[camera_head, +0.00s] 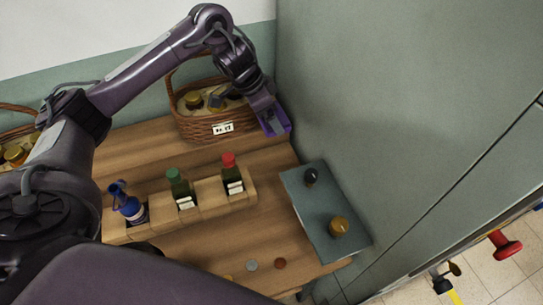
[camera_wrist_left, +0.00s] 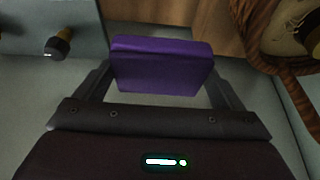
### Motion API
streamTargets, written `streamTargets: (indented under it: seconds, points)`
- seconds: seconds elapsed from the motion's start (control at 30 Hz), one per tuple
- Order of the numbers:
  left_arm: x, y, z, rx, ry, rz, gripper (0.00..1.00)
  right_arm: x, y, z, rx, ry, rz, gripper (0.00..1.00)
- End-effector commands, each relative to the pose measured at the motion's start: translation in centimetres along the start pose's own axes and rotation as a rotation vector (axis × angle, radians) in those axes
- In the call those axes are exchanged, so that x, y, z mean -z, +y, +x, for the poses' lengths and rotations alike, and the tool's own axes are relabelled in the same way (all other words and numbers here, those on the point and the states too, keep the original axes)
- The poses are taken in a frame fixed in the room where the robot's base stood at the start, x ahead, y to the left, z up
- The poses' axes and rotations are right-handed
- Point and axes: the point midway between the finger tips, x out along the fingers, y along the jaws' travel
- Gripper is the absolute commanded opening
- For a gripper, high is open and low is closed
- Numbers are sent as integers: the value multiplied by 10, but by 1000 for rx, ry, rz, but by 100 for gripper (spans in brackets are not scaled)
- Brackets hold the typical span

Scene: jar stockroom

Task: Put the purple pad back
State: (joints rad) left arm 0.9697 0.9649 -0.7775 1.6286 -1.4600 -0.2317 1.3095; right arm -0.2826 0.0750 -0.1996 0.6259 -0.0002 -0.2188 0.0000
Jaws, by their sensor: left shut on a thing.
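The purple pad (camera_wrist_left: 160,66) is held between the two fingers of my left gripper (camera_wrist_left: 162,88), which is shut on it. In the head view the pad (camera_head: 287,121) shows as a purple edge around my left gripper (camera_head: 273,121). The gripper is just right of the wicker basket, near the back right end of the wooden table and close to the grey-green wall panel. The pad appears to be held above the table. My right gripper is not in view.
The wicker basket (camera_head: 203,125) holds several jars. A wooden rack (camera_head: 211,210) holds blue, green-capped and red-capped bottles. Small discs (camera_head: 280,263) lie in front.

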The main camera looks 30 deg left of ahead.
Motion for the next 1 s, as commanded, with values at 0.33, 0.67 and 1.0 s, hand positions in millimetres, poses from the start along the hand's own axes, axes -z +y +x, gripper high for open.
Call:
streamTargets:
  seconds: [0.33, 0.67, 1.0]
  points:
    - [-36, 3, 84, -9, -3, -7, 72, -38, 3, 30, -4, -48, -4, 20]
    - [-59, 1, 137, -2, -3, -3, 72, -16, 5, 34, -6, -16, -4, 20]
    - [-74, 2, 174, -4, -3, -3, 72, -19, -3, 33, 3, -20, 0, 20]
